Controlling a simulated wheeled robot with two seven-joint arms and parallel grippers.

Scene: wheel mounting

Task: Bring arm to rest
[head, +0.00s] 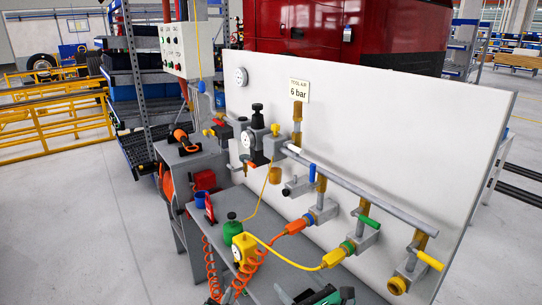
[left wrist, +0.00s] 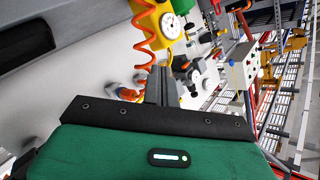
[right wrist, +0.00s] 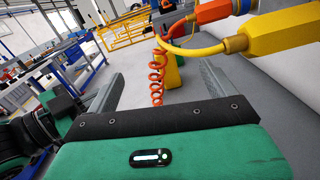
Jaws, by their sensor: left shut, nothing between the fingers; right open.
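My left gripper (left wrist: 160,75) is shut with nothing between its fingers, which show in the left wrist view. Beyond its tips are the white panel's fittings and a yellow gauge unit (left wrist: 160,20) with an orange coiled hose (left wrist: 140,30). My right gripper (right wrist: 155,82) is open and empty in the right wrist view, its fingers wide apart. The orange coiled hose (right wrist: 157,75) appears beyond the gap between them. In the head view, a green and black gripper part (head: 320,296) shows at the bottom edge.
A white panel (head: 400,130) carries pipes, valves and a 6 bar sign (head: 299,89). A yellow hose (head: 290,262) runs to a yellow connector (head: 335,257) near an orange coupling (head: 296,227). A grey bench (head: 265,285) stands before it. Open floor (head: 80,240) lies left.

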